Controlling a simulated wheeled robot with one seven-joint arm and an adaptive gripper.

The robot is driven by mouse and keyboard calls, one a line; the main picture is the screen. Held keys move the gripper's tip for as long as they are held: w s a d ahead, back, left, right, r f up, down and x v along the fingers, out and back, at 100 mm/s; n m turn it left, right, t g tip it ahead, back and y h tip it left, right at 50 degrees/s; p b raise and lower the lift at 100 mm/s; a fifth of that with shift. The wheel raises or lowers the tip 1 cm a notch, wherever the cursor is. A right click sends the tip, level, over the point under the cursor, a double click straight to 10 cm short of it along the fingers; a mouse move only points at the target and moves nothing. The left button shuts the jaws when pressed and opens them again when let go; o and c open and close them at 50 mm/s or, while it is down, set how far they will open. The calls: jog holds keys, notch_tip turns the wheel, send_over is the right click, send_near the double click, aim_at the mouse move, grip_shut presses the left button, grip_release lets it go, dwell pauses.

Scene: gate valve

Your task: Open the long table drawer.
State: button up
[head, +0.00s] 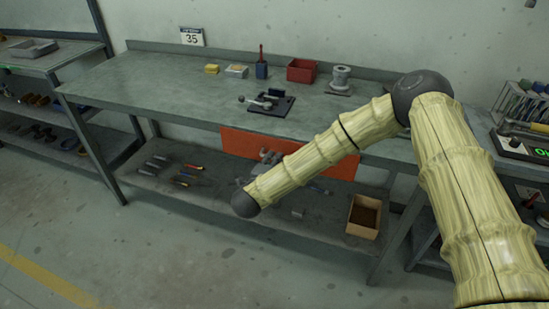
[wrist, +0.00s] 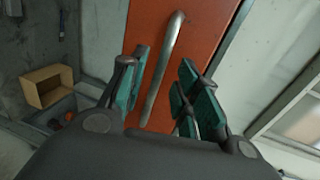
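The long drawer's orange front (head: 236,142) sits under the front edge of the table (head: 150,85) in the head view. It looks flush with that edge, so the drawer appears closed. The orange front (wrist: 195,35) also fills the middle of the wrist view, with a long metal bar handle (wrist: 164,65) running along it. My gripper (wrist: 166,70) is open, with teal-padded fingers on both sides of the handle. Gaps show between the pads and the handle.
The tabletop holds a red bin (head: 301,70), a dark blue holder (head: 262,70) and a dark plate with a metal part (head: 266,103). The lower shelf carries tools and a cardboard box (head: 363,217), also in the wrist view (wrist: 47,86). Floor in front is clear.

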jog(key=shift+x, duration=1.55)
